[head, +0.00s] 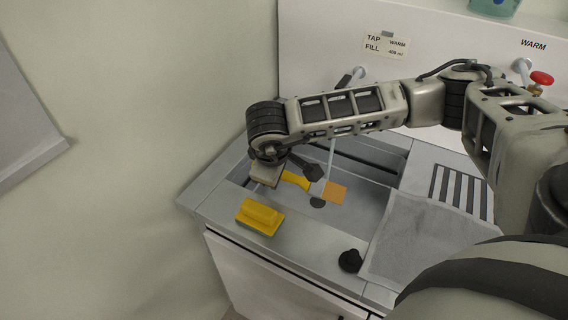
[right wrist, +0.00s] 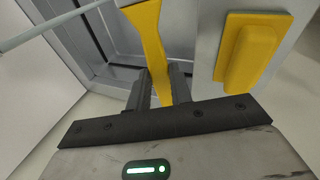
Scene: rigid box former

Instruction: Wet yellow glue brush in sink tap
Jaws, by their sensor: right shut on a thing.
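My right gripper (head: 290,172) reaches in from the right and is shut on the handle of the yellow glue brush (head: 296,181), low over the sink basin (head: 366,208). The brush lies roughly level, its orange-tan bristle end (head: 335,192) pointing right. In the right wrist view, the yellow handle (right wrist: 152,45) runs between the two fingers (right wrist: 160,90). A thin pale stream (head: 331,155) comes down beside the bristle end; I cannot tell whether it touches. The sink tap (head: 357,72) is on the back wall, partly hidden by my arm. My left gripper is out of view.
A yellow sponge-like block (head: 260,217) sits on the sink's front-left rim, also in the wrist view (right wrist: 248,52). A black plug (head: 350,260) and a grey cloth (head: 415,240) lie to the right. A red-knobbed tap (head: 541,78) is at far right.

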